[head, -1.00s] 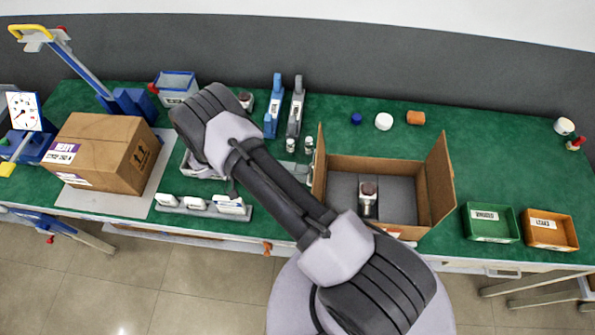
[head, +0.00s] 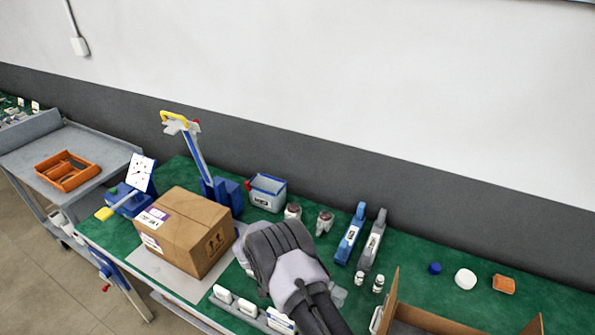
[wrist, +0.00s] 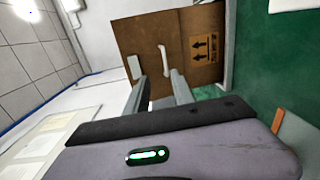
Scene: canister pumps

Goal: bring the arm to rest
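My gripper (wrist: 150,68) shows in the wrist view with its two grey fingers apart and bare cardboard seen between them; I see nothing held. It points toward the closed cardboard box (wrist: 190,45), and I cannot tell the distance. In the head view, my dark and pale grey arm (head: 290,265) reaches over the green bench, just right of that box (head: 190,235). My gripper is hidden behind the arm there.
Canisters with reddish tops (head: 324,222), a grey-blue bin (head: 267,192) and blue and grey upright tools (head: 350,233) stand behind the arm. An open carton (head: 425,318) is at lower right. A blue stand with yellow handle (head: 197,155) rises behind the box.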

